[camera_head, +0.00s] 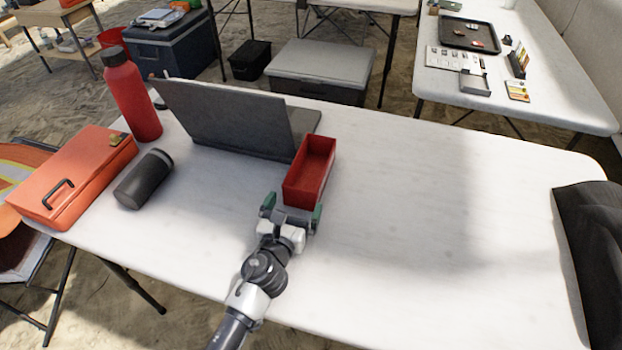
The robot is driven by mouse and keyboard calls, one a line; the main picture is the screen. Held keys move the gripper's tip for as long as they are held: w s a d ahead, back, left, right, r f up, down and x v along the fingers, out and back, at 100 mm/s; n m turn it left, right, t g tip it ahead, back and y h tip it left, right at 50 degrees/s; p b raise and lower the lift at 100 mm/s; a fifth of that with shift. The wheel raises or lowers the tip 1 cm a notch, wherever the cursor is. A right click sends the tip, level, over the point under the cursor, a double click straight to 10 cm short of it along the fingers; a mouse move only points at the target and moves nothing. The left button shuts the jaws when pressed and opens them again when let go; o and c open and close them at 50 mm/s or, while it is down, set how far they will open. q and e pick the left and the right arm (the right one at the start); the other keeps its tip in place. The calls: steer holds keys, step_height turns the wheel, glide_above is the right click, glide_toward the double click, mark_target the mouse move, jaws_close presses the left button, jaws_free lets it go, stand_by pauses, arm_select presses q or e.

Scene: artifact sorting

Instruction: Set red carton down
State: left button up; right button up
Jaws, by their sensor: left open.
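The red carton (296,188) is an open-topped rectangular box. It stands upright on the white table (400,220), right of the laptop-like dark grey panel. My left gripper (292,207) is at the carton's near end with its jaws open. One green-tipped finger shows left of the carton and the other at its near right corner. I cannot tell whether the fingers touch the carton. My right gripper is not in view.
A dark grey panel (225,118) stands behind the carton. A red bottle (133,98), a dark cup (143,180) and an orange case (75,178) are at left. A dark bulky object (590,235) covers the right edge. The table's middle right is clear.

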mark_target(303, 184)
arm_select(q)
steer(key=x, duration=0.6)
steer(key=shift+w+b, duration=0.35)
steer(key=c, duration=0.8)
steer(key=shift+r, duration=0.15)
